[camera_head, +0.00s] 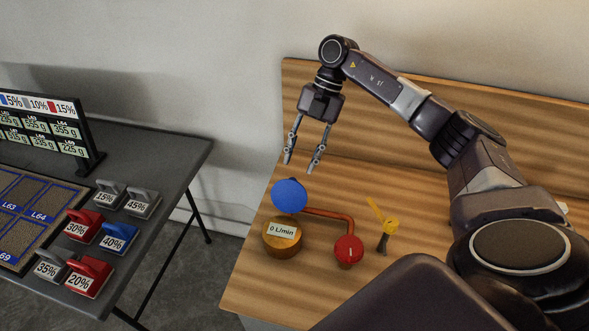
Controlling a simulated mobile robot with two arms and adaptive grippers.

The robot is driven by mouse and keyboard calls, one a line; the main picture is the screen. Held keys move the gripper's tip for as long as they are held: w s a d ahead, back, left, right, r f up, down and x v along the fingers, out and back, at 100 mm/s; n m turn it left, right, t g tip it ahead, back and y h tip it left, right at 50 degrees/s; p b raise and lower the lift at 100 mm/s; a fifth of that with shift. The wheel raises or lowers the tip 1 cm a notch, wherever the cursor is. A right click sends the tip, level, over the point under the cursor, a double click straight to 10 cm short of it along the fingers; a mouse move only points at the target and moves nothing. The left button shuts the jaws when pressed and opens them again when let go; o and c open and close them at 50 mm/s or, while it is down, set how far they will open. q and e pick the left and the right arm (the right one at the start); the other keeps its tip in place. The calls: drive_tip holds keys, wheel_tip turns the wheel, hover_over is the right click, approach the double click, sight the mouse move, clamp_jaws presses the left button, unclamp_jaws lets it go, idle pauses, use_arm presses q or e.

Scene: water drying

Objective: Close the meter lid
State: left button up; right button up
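The meter (282,240) is a round, wood-brown drum with a "0 L/min" label on top, at the left of the wooden bench. A round blue disc (289,196), which looks like its lid, stands raised at the meter's far edge, so the label is uncovered. The hinge between them cannot be made out. My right gripper (301,166) hangs above and behind the blue disc with its two fingers apart and nothing between them. It appears clear of the disc. My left gripper is not in view.
A red pipe (330,215) runs right from beside the meter to a red round cap (348,249). A yellow-handled valve (390,225) stands further right. A dark table (165,150) with labelled red, blue and grey blocks is at left, across a gap.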

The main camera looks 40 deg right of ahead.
sight(294, 178)
drive_tip(key=p+x, duration=0.1)
drive_tip(key=x, duration=0.4)
drive_tip(key=shift+s, duration=0.1)
drive_tip(key=shift+a+f, duration=0.1)
drive_tip(key=shift+f, duration=0.05)
drive_tip(key=shift+a, duration=0.1)
clamp_jaws()
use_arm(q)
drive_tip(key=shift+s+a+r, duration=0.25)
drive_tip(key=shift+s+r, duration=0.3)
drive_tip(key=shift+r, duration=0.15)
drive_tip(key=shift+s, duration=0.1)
